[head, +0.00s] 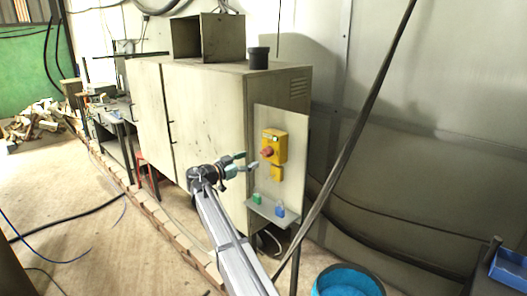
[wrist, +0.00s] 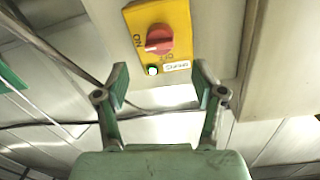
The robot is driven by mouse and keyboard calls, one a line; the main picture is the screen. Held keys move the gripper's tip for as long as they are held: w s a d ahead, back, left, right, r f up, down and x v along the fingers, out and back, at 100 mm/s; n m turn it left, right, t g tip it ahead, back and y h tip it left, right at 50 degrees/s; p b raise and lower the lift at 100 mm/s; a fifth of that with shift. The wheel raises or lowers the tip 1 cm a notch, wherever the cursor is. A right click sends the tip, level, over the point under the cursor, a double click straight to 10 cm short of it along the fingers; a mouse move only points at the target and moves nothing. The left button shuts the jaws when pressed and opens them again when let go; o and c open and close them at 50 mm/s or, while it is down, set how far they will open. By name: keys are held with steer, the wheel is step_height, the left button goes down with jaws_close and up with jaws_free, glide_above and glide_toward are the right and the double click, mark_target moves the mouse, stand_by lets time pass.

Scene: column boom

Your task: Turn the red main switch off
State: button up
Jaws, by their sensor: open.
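The red main switch (head: 267,152) is a rotary knob on a yellow box (head: 274,140), fixed to a pale panel at the side of a beige cabinet. In the wrist view the red knob (wrist: 158,39) sits on the yellow plate, with ON lettered at its left and another marking, partly legible as OFF, below it. The knob's grip bar points toward the ON side. My gripper (head: 247,161) is open and empty in front of the panel, close to the switch. In the wrist view the gripper's fingertips (wrist: 160,76) are apart, below the knob and not touching it.
Below the switch, a small shelf (head: 272,212) holds a green item (head: 257,199) and a blue item (head: 280,210). A dark slanted pole (head: 350,140) stands right of the panel. A blue bucket (head: 346,281) is on the floor at the lower right.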

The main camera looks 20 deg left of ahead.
mark_target(263, 154)
steer(key=p+x, duration=0.2)
steer(key=x, duration=0.6)
steer(key=shift+w+d+p, duration=0.1)
steer(key=shift+w+p, duration=0.05)
steer(key=shift+p, duration=0.25)
steer(key=shift+c, duration=0.4)
steer(key=c, duration=1)
